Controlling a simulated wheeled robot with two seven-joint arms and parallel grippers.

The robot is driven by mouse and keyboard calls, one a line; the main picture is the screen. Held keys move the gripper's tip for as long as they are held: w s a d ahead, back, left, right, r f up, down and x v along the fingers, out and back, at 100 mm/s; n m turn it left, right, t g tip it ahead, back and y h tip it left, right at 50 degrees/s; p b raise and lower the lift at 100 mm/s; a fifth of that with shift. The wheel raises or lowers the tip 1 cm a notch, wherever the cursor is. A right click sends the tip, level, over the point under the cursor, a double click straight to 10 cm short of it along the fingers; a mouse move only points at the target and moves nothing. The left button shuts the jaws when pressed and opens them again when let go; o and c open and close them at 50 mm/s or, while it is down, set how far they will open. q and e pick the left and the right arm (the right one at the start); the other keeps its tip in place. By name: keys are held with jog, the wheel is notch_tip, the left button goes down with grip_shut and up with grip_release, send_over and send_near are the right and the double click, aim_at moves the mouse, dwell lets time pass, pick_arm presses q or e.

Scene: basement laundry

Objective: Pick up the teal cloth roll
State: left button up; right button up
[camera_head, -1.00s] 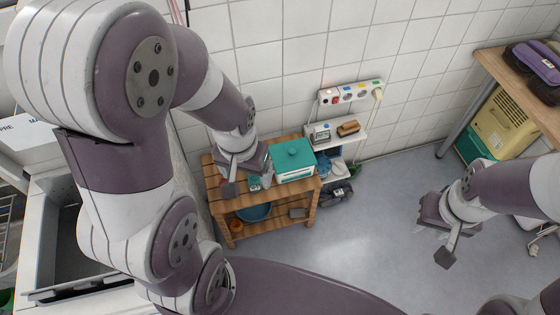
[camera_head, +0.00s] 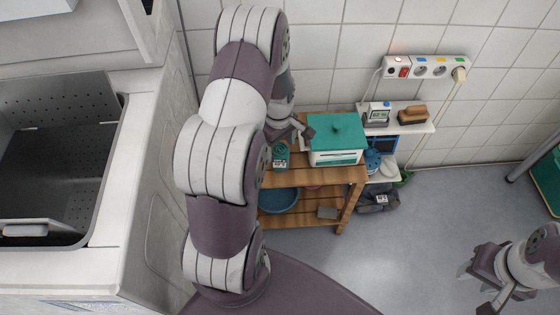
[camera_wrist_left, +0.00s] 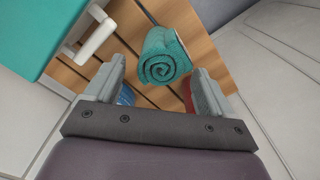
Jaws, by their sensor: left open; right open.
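The teal cloth roll (camera_wrist_left: 163,57) shows in the left wrist view, its spiral end facing the camera, on the wooden slats. It lies ahead of and between the fingers of my left gripper (camera_wrist_left: 157,82). These fingers are apart, and no grip on the roll shows. My right gripper (camera_head: 480,278) is open, empty, over the floor at the lower right.
The teal-lidded white box (camera_head: 335,140) stands close beside my left gripper. A wall shelf (camera_head: 400,127) holds a meter and a brush. A blue basin (camera_head: 278,199) sits below. The floor in front is clear.

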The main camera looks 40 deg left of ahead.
pick_arm(q)
jog(key=f+b, duration=0.1)
jog(key=f, duration=0.2)
jog(key=f+b, duration=0.1)
jog(key=f, duration=0.1)
jog(key=shift+d+f+b, duration=0.2)
jog(key=shift+d+b, duration=0.05)
jog(key=shift+b, duration=0.1)
jog(key=shift+r, duration=0.1)
jog(key=c, duration=1.1)
jog(key=shift+r, duration=0.1)
